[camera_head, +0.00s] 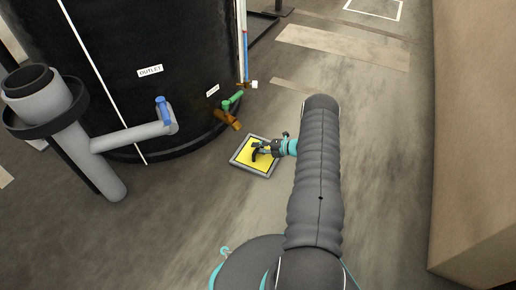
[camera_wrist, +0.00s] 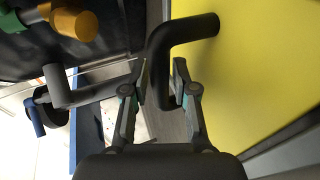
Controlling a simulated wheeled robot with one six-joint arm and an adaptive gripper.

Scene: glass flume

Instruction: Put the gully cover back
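The gully cover (camera_head: 247,150) is a yellow square plate with a black handle, seen in the head view on the floor beside the black tank. A grey square border surrounds the yellow. I cannot tell whether the cover sits flush in it or a little above. In the wrist view the yellow plate (camera_wrist: 245,75) fills the right side, and the bent black handle (camera_wrist: 185,30) rises from it. My gripper (camera_wrist: 160,82) has its two fingers on either side of the handle, seemingly closed on it. In the head view my gripper (camera_head: 266,149) hides part of the cover.
The black tank (camera_head: 150,110) stands just behind the cover. An orange and green valve (camera_head: 230,112) sticks out from it close by. A grey pipe with a blue-handled valve (camera_head: 162,110) is at left. A beige block (camera_head: 475,130) stands at right; the floor between is clear.

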